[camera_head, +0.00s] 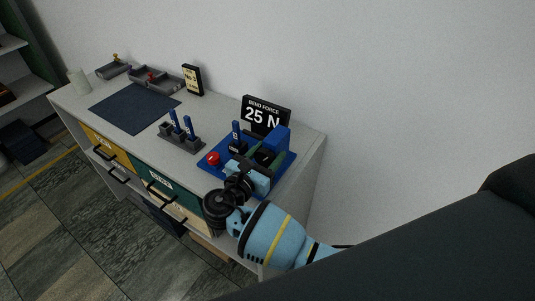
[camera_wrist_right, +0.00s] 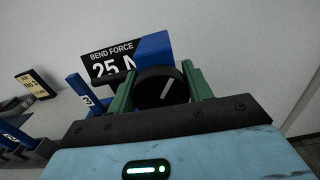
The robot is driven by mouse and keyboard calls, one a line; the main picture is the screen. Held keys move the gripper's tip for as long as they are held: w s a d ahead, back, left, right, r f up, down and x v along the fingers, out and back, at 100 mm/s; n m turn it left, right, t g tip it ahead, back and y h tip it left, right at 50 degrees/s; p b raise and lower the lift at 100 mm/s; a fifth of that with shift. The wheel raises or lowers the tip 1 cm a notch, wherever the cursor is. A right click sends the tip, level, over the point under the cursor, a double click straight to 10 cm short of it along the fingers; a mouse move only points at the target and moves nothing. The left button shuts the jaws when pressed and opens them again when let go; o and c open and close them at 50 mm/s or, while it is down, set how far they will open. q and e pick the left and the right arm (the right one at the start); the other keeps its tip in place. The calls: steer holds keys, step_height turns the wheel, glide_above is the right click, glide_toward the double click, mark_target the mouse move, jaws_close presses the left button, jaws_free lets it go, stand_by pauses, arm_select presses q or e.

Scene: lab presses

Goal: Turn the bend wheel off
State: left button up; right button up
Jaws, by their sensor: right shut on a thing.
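The bend wheel (camera_wrist_right: 161,88) is a black round knob with a white pointer line, tilted a little right of upright in the right wrist view. It sits on a blue press (camera_head: 277,138) at the right end of the bench. My right gripper (camera_head: 262,157) has its green fingers on both sides of the wheel and is shut on it; the fingers also show in the right wrist view (camera_wrist_right: 159,92). A black sign (camera_head: 265,114) behind the press reads "BEND FORCE 25 N". My left gripper is not in view.
A red button (camera_head: 214,158) and a blue upright piece (camera_head: 236,134) stand left of the wheel. A grey rack with blue pieces (camera_head: 182,137), a dark mat (camera_head: 135,107), grey trays (camera_head: 155,79) and a small sign (camera_head: 192,79) lie farther left. The wall is close behind.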

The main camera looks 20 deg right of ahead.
mark_target(263, 160)
steer(key=shift+n, duration=1.2)
steer(key=o, duration=1)
steer(key=shift+v, duration=3.95)
